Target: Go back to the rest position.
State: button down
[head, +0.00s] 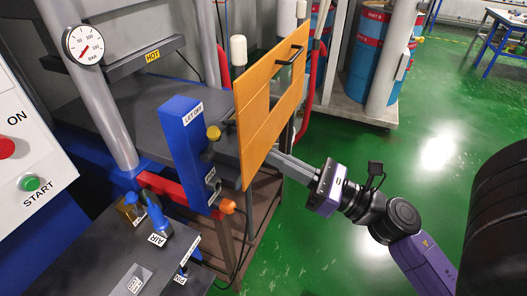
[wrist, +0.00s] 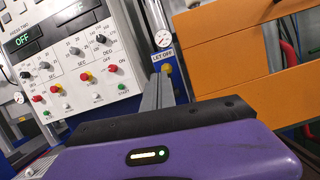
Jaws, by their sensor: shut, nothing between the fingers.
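My gripper (head: 276,158) reaches in from the right in the head view, its grey fingers pointing left at the lower edge of the orange panel (head: 250,105). I cannot tell whether the fingertips touch the panel or pass behind it. In the wrist view my gripper's grey fingers (wrist: 159,90) are together above the purple wrist housing, with nothing between them. The orange panel (wrist: 225,60) fills the right of that view, beside the fingers. The blue LET OFF post (head: 185,145) stands left of the panel; its label (wrist: 163,54) shows just beyond the fingers.
A control box with a green START button (head: 30,183) stands at the left, and its panel (wrist: 75,60) fills the wrist view's left. A gauge (head: 83,45) sits on a grey column. Blue drums (head: 368,55) stand behind. Green floor (head: 430,120) is open at the right.

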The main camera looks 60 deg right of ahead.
dwell(0.3)
jog(key=s+a+f+m+g, duration=0.2)
jog(key=a+m, duration=0.4)
jog(key=m, duration=0.5)
jog(key=s+a+f+m+g, duration=0.2)
jog(key=s+a+f+m, duration=0.3)
jog(key=m, duration=0.7)
jog(key=s+a+f+m+g, duration=0.2)
jog(key=a+f+m, duration=0.5)
jog(key=m, duration=0.4)
jog(key=shift+s+a+m, duration=0.4)
jog(key=shift+s+a, duration=0.35)
jog(key=shift+s, duration=0.05)
jog(key=c, duration=2.1)
grip_release()
